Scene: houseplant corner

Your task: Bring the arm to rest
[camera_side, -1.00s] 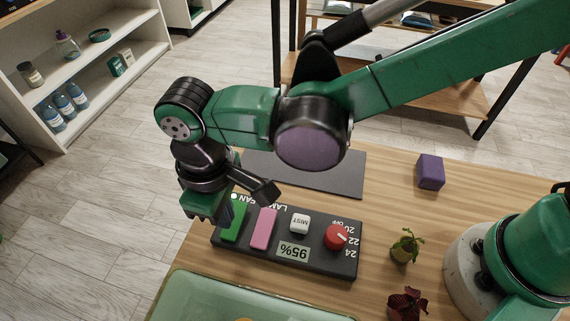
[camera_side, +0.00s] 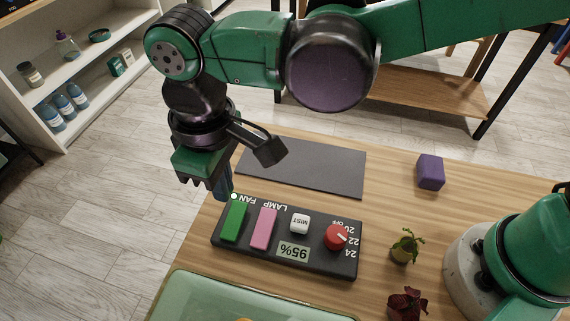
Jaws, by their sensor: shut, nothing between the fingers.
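My gripper (camera_side: 219,188) hangs from the green and black arm at the left end of the wooden table, with its fingers pointing down. It is shut and empty. In the picture its fingertips lie just above the FAN end of the black control panel (camera_side: 325,262), and they look raised off it. The panel carries a green FAN key (camera_side: 235,221), a pink LAMP key (camera_side: 264,228), a white MIST button (camera_side: 300,223), a red dial (camera_side: 336,236) and a display (camera_side: 293,251) reading 95%. A small white light shows by the FAN label.
A dark grey mat (camera_side: 320,172) lies behind the panel. A purple block (camera_side: 430,172) and two small potted plants, one green (camera_side: 406,246) and one dark red (camera_side: 407,303), stand to the right. A green-rimmed tray (camera_side: 190,296) is in front. White shelves (camera_side: 100,60) stand at the far left.

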